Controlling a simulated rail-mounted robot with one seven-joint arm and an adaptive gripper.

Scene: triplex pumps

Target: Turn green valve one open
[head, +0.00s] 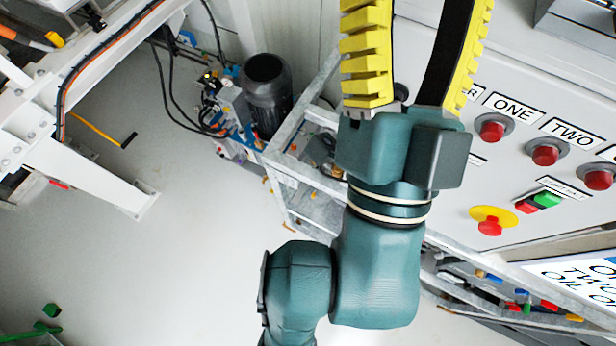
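My gripper (416,40) points up at the top of the head view. Its two yellow ridged fingers with black inner sides stand apart with a clear, empty gap, and the fingertips are cut off by the top edge. Small green parts (48,318) show at the far lower left, low near the floor and well away from my gripper. I cannot tell whether they are valve handles. No valve is clearly recognisable, and no number "one" shows on a valve.
A control panel (455,185) with red buttons (492,128) labelled ONE and TWO stands right of my arm. A yellow-ringed red stop button (490,222) is below. A dark motor (266,84) and metal frame (300,185) stand behind. Bare floor (150,250) lies left.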

